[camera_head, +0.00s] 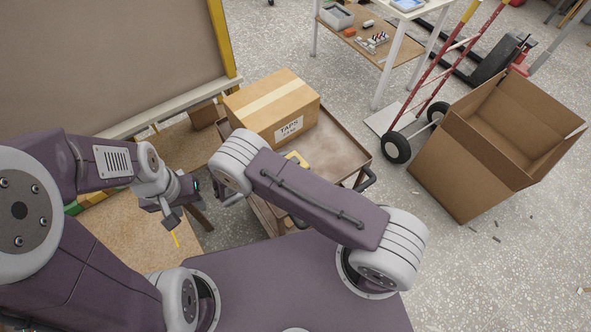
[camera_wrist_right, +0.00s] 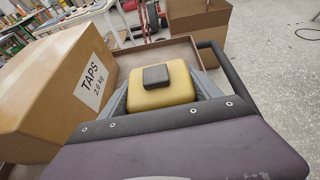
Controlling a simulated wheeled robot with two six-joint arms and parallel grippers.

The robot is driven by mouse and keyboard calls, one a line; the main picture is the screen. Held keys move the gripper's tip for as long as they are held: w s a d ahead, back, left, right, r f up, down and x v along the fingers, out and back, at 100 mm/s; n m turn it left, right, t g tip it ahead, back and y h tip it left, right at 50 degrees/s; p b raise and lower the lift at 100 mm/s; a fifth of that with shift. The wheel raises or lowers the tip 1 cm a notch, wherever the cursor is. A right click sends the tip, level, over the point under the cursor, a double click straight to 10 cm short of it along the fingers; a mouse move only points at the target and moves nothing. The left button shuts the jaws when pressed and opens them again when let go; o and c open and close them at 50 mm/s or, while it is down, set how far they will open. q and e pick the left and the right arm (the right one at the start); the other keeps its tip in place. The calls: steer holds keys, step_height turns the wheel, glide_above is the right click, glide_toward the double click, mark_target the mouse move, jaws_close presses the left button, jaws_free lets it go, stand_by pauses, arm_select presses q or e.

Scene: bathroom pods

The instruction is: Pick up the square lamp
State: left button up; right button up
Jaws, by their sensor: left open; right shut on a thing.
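The square lamp (camera_wrist_right: 160,92) is a yellow block with rounded edges and a dark grey square on top. In the right wrist view it sits between the two fingers of my right gripper (camera_wrist_right: 163,88), which is shut on it. In the head view only a small yellow part of the lamp (camera_head: 297,158) shows past my right arm, which hides the right gripper. I cannot tell whether the lamp touches the cart. My left gripper (camera_head: 172,216) is open and empty at the left, over the wooden table.
A carton marked TAPS (camera_head: 272,106) stands on the brown cart (camera_head: 340,150), close left of the lamp in the wrist view. The cart has a black handle (camera_head: 366,180). An open cardboard box (camera_head: 465,165) and a red hand truck (camera_head: 425,85) stand at right.

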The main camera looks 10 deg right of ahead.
steer(key=s+d+r+b, duration=0.1)
steer(key=s+d+r, duration=0.6)
steer(key=s+d, duration=0.1)
steer(key=shift+s+d+r, duration=0.15)
steer(key=shift+s+r, duration=0.1)
steer(key=shift+r, duration=0.1)
